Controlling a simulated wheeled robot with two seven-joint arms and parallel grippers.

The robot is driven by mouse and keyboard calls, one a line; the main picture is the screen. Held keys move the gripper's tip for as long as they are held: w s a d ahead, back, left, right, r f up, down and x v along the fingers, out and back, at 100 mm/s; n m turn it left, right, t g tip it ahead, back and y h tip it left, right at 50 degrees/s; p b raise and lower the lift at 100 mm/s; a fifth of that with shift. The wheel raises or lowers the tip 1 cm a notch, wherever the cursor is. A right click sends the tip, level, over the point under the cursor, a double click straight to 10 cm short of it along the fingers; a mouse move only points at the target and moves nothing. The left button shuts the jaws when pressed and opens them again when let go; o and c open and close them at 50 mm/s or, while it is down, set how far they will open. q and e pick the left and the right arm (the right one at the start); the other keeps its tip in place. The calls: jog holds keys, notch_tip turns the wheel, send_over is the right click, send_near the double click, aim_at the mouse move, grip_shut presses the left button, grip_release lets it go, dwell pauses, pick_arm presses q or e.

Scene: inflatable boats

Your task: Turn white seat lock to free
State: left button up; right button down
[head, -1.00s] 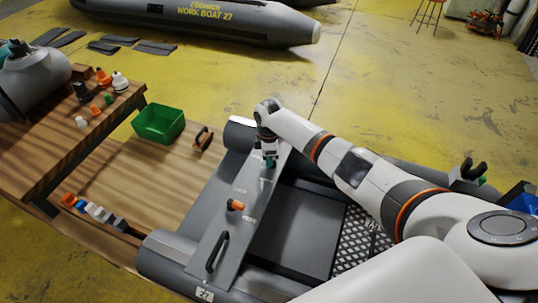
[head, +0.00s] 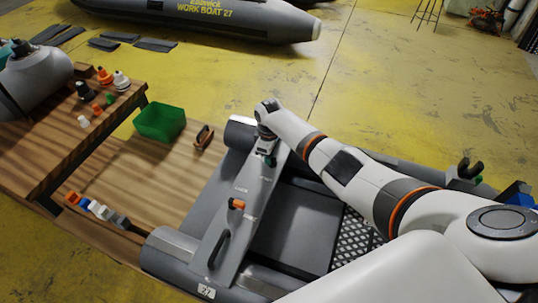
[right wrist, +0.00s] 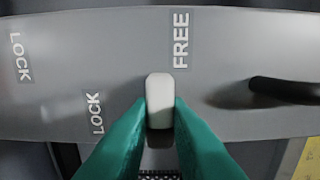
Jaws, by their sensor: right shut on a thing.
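The white seat lock (right wrist: 159,100) is a small rounded bar on the grey seat board (right wrist: 230,120). In the right wrist view it lies upright in the picture, its upper end beside the lower end of the FREE label (right wrist: 181,40). A LOCK label (right wrist: 95,113) is to its left. My right gripper (right wrist: 160,112) has green fingers on both sides of the lock, shut on it. In the head view the right gripper (head: 268,158) is at the far end of the board and hides the lock. My left gripper is not in view.
An orange lock (head: 236,203) with its own labels sits nearer on the board, and a black handle (head: 218,249) nearer still. A second black handle (right wrist: 285,91) is right of the white lock. A green bin (head: 160,122) stands left of the boat.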

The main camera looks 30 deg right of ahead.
jog(key=shift+r, duration=0.1)
jog(key=c, duration=1.4)
grip_release()
jog(key=shift+o, duration=0.2)
notch_tip(320, 180, up, 12)
jog(key=b, duration=0.1)
jog(key=shift+d, duration=0.1)
